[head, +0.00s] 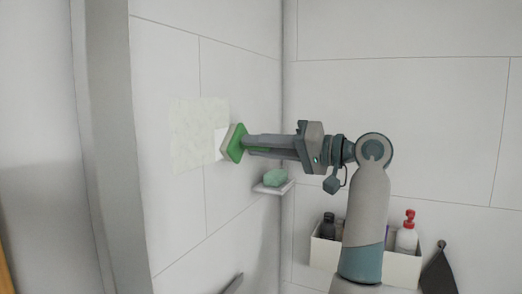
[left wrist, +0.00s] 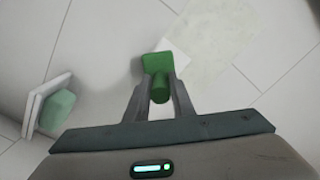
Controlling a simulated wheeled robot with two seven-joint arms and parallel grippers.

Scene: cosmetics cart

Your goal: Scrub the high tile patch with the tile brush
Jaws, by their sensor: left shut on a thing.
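The tile brush (head: 235,144) has a green head and a pale face turned to the left wall. My left gripper (head: 250,146) is shut on its green handle, which also shows between the fingers in the left wrist view (left wrist: 160,92). The high tile patch (head: 194,134) is a pale yellowish square on the left wall. It also shows in the left wrist view (left wrist: 207,38). The brush is at the patch's right edge, at or very close to the wall; contact cannot be told. A whiter strip (head: 220,144) shows beside the brush. My right gripper is out of view.
A small corner shelf (head: 272,188) with a green soap bar (head: 276,178) sits just below my gripper. A white caddy (head: 398,268) with a dark bottle (head: 328,227) and a red-topped bottle (head: 407,234) is lower right. A dark cloth (head: 439,272) hangs beside it.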

